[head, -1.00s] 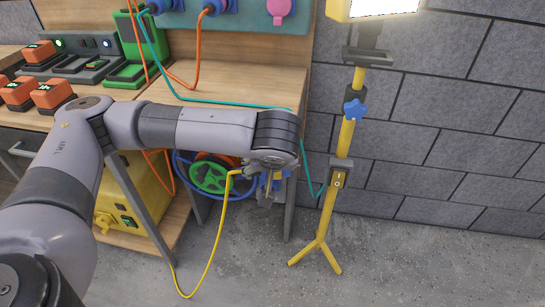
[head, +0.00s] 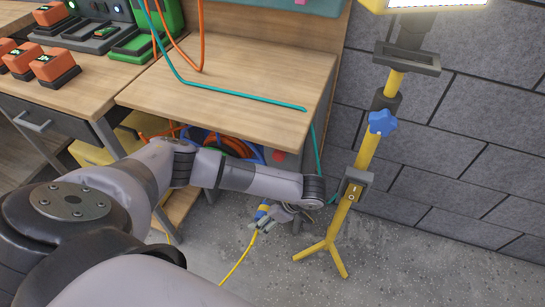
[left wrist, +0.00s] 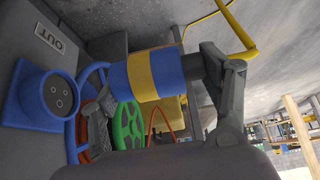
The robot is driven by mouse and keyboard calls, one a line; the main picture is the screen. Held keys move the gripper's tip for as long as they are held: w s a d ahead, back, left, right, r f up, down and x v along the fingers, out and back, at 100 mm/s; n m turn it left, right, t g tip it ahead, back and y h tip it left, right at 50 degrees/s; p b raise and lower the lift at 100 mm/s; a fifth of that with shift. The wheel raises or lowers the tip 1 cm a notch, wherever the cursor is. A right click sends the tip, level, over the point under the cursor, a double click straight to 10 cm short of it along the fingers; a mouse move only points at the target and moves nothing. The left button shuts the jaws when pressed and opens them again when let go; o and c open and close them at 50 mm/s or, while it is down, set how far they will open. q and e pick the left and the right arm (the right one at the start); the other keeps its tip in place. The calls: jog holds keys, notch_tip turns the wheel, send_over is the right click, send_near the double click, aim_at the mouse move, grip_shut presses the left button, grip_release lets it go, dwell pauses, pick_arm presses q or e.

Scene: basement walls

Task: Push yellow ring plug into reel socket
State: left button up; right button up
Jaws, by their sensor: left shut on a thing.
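My left gripper (head: 280,217) hangs low beside the bench's right end, shut on the yellow ring plug (head: 262,211). In the left wrist view the plug (left wrist: 141,76) is a blue cylinder with a yellow band, lying roughly sideways between the fingers, its dark cable end to the right. A blue round socket (left wrist: 60,93) with several dark holes sits on a grey panel at the left, under an OUT label (left wrist: 55,43). The plug is apart from it, with a visible gap. The reel (head: 213,140) is partly hidden by my arm. My right gripper is not in view.
The wooden bench top (head: 230,85) lies just above my arm, with a teal cable (head: 240,97) across it. A yellow lamp stand (head: 350,195) is close to the right. The yellow cable (head: 238,262) trails over open concrete floor.

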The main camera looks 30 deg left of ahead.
pick_arm(q)
jog(key=shift+w, duration=0.1)
dwell(0.3)
jog(key=shift+w+a+f+b, duration=0.1)
jog(key=shift+w+b, duration=0.35)
jog(key=shift+w, duration=0.05)
jog(key=shift+w+a+b, duration=0.15)
jog(key=shift+w+b, duration=0.35)
jog(key=shift+w, duration=0.2)
jog(key=shift+w+a, duration=0.1)
jog(key=shift+w, duration=0.25)
jog(key=shift+w+a+r+b, duration=0.15)
jog(key=shift+w+a+b, duration=0.05)
jog(key=shift+w+b, duration=0.35)
jog(key=shift+w+a+r+b, duration=0.15)
jog(key=shift+w+b, duration=0.25)
jog(key=shift+w, duration=0.25)
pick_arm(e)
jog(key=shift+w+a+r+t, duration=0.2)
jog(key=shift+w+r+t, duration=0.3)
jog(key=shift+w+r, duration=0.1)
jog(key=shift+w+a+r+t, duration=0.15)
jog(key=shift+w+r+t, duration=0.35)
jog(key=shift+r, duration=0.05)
